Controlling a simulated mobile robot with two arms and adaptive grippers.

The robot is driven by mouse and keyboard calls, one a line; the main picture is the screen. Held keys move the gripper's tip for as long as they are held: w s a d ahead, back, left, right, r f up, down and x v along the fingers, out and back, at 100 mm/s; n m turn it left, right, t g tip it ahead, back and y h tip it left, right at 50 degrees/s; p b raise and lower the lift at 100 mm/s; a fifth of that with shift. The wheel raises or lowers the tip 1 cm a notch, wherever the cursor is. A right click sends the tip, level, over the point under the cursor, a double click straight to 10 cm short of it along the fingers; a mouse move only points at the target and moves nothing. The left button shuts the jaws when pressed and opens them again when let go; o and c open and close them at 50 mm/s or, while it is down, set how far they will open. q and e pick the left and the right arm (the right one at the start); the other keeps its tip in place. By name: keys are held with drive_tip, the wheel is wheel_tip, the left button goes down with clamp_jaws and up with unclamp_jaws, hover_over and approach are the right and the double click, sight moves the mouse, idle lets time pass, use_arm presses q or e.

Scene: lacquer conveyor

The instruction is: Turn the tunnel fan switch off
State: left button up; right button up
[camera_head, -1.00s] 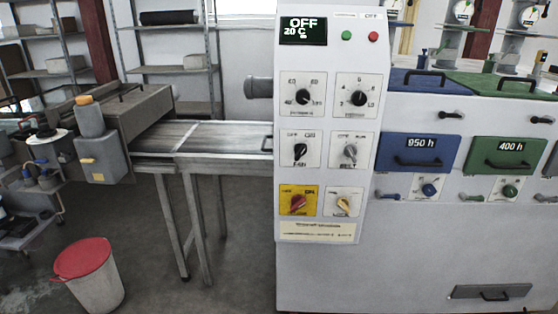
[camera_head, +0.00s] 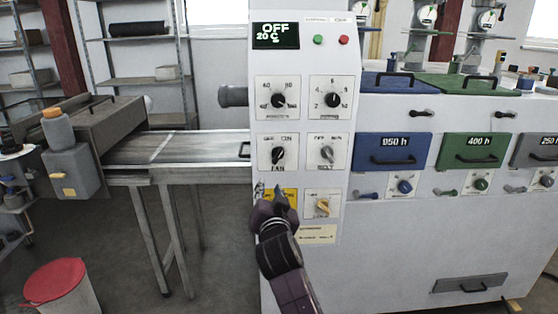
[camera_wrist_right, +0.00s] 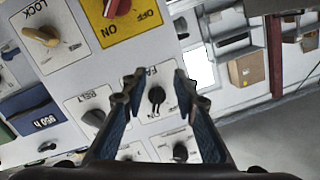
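The fan switch (camera_head: 278,155) is a black knob on a white plate marked OFF, ON and FAN, on the control panel's left column. Its pointer seems to lean toward ON. My right gripper (camera_head: 270,193) is in front of the panel just below it, partly covering the yellow plate. In the right wrist view, which is turned over, the fan switch (camera_wrist_right: 157,97) shows between the two spread fingertips of my right gripper (camera_wrist_right: 158,79). The fingers are open and hold nothing; I cannot tell whether they touch the knob. My left gripper is not in view.
The belt switch (camera_head: 325,156) is right of the fan switch. A red knob on a yellow plate (camera_wrist_right: 118,8) and a lock knob (camera_head: 323,206) are below. The display (camera_head: 275,36) reads OFF, 20 C. A conveyor (camera_head: 180,146) and red-lidded bin (camera_head: 60,285) are left.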

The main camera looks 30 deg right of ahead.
drive_tip(key=m+h, duration=0.1)
drive_tip(key=m, duration=0.1)
approach(279, 157)
drive_tip(key=w, duration=0.1)
drive_tip(key=shift+h, duration=0.3)
drive_tip(key=shift+p+x, duration=0.85)
drive_tip(key=shift+x, duration=3.3)
drive_tip(key=shift+d+f, duration=0.1)
drive_tip(key=shift+d, duration=0.05)
clamp_jaws()
